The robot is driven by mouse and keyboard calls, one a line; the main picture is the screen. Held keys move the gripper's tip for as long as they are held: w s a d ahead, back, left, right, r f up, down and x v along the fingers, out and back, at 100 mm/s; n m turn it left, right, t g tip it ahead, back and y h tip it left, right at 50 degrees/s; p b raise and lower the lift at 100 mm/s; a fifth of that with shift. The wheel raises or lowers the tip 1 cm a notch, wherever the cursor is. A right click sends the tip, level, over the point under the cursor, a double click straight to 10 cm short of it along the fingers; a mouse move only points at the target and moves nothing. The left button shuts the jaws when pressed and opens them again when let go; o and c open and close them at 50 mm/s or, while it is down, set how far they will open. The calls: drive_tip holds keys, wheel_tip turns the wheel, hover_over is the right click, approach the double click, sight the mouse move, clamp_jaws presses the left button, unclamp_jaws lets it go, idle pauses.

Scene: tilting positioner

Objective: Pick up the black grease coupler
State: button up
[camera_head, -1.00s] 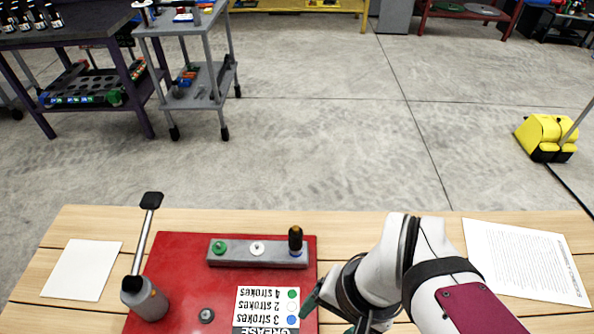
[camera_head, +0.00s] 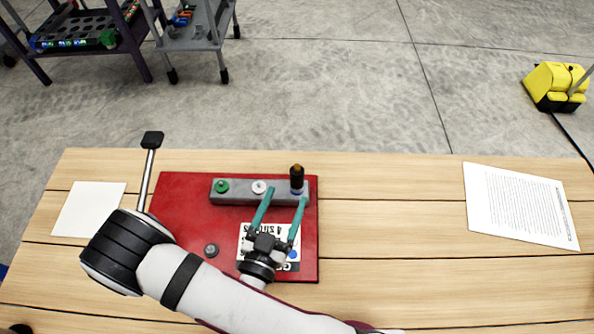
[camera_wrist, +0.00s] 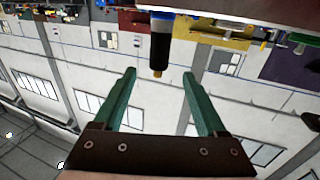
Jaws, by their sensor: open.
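The black grease coupler (camera_head: 297,178) stands upright at the right end of the grey block (camera_head: 240,199), with a brown tip on top and a blue ring at its base. It also shows in the wrist view (camera_wrist: 161,45), ahead of the fingers and roughly between their lines. My gripper (camera_head: 287,190) is open and empty, its two green fingers pointing at the coupler from the near side. In the wrist view the gripper (camera_wrist: 158,72) has a wide gap between its fingertips.
The block has a green fitting (camera_head: 222,186) and a white fitting (camera_head: 259,187). The red mat (camera_head: 180,190) carries a label card (camera_head: 250,236) partly under my gripper and a small dark round part (camera_head: 211,250). A lever (camera_head: 149,165) rises at left.

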drive_tip(key=x, duration=1.1)
drive_tip(key=shift+d, duration=0.1)
clamp_jaws()
